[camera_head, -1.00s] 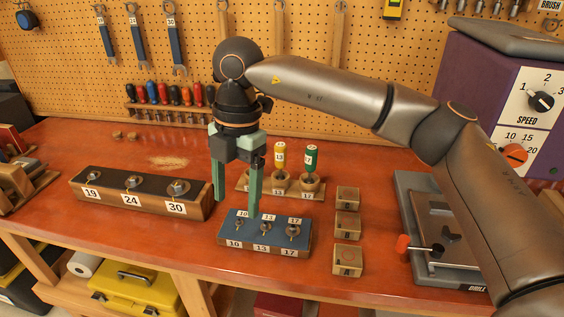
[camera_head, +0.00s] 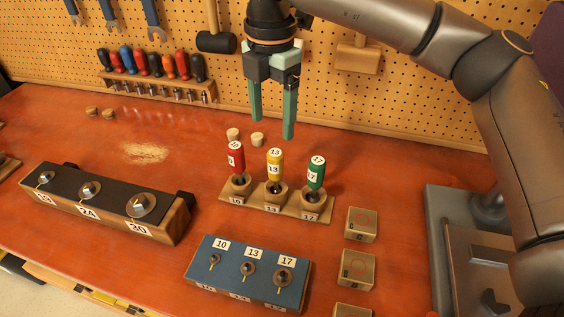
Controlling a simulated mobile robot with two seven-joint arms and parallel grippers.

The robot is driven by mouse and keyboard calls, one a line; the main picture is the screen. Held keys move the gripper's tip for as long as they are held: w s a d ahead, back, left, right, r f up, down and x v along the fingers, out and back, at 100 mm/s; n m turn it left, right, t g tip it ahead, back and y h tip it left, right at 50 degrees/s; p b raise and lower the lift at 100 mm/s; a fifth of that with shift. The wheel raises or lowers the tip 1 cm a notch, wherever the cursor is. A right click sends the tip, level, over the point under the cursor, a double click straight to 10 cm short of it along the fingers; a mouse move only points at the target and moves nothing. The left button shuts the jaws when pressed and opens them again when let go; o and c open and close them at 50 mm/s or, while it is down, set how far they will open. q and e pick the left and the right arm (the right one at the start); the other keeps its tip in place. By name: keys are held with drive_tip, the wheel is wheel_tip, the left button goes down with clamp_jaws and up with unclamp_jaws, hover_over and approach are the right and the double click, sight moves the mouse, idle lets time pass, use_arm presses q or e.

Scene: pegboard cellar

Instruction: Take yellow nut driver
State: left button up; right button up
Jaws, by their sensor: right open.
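The yellow nut driver (camera_head: 275,165), labelled 13, stands upright in the middle hole of a small wooden stand (camera_head: 302,213). A red nut driver (camera_head: 236,158) stands to its left and a green one (camera_head: 316,172), labelled 17, to its right. My right gripper (camera_head: 272,126) is open and empty, pointing down. In the picture its fingertips are just above the yellow handle, apart from it; the exact depth gap is hard to tell. My left gripper is not in view.
A blue block (camera_head: 228,270) with bolts marked 10, 13 and 17 is in front of the stand. Small wooden boxes (camera_head: 361,224) line its right. A long block (camera_head: 172,232) with larger bolts is at left. A screwdriver rack (camera_head: 160,88) hangs behind.

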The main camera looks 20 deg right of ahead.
sight(275, 167)
drive_tip(key=shift+w+f, duration=0.1)
drive_tip(key=shift+f, duration=0.15)
wheel_tip(275, 167, down, 7)
drive_tip(key=shift+r+p, duration=0.15)
drive_tip(key=shift+p, duration=0.3)
drive_tip(key=f, duration=0.3)
drive_tip(key=f+p, duration=0.1)
drive_tip(key=shift+s+d+f, duration=0.15)
drive_tip(key=shift+s, duration=0.15)
drive_tip(key=shift+f, duration=0.5)
clamp_jaws()
drive_tip(key=shift+w, duration=0.1)
